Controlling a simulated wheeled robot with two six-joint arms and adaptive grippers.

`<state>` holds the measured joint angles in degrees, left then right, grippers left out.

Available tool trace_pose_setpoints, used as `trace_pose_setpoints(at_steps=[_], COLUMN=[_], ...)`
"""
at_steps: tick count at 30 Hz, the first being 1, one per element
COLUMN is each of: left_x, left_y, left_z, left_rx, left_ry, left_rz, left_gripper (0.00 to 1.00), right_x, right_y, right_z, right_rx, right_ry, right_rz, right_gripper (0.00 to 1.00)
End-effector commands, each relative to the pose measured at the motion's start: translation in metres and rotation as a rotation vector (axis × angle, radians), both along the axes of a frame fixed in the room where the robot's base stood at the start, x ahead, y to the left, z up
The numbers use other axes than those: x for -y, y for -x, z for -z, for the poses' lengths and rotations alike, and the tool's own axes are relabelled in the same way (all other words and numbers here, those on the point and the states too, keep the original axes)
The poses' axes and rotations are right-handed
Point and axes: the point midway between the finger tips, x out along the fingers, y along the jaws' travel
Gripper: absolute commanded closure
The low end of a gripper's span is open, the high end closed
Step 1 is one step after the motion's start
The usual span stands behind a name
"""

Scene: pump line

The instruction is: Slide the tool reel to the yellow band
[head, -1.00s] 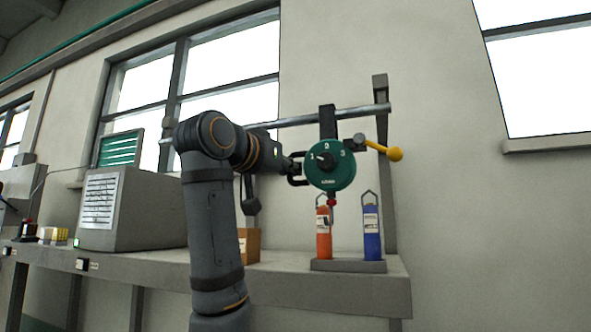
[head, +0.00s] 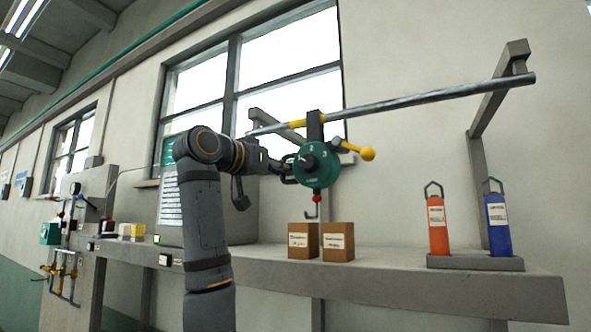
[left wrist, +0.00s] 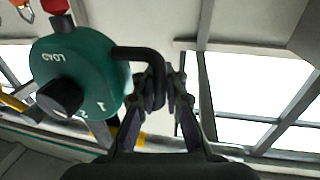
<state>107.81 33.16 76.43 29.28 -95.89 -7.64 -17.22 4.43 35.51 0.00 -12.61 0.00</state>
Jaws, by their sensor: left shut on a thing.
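The green tool reel (head: 316,165) hangs by a dark hanger (head: 314,124) from the grey rail (head: 430,98). The yellow band (head: 298,123) on the rail shows right beside the hanger, which hides part of the rail there. My left gripper (head: 284,168) is shut on the reel's black side handle. In the left wrist view the gripper (left wrist: 164,88) closes around that handle, beside the reel (left wrist: 85,75). My right gripper is not in view.
Two brown boxes (head: 320,241) stand on the shelf (head: 400,275) below the reel. An orange cylinder (head: 438,226) and a blue cylinder (head: 498,224) stand in a holder at the right. The rail right of the reel is clear up to its bracket.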

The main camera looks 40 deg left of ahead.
Motion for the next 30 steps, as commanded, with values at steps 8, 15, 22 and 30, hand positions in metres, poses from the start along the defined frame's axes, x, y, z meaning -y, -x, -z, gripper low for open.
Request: trace_pose_setpoints(at_steps=[8,15,22,30], left_x=[-0.013,-0.014,-0.013,-0.013], left_y=[0.003,0.003,0.003,0.006], left_z=[0.002,0.002,0.002,0.001], left_rx=[-0.005,-0.005,-0.004,-0.002], left_ry=[0.000,0.000,0.000,0.000], left_rz=[-0.002,-0.001,0.000,0.000], left_gripper=[1.00,1.00,0.80,0.80], right_x=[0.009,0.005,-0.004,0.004], right_y=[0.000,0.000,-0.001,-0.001], right_z=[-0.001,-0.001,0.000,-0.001], right_rx=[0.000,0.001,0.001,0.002], right_ry=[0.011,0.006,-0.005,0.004], right_rz=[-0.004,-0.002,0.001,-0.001], right_gripper=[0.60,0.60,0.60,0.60])
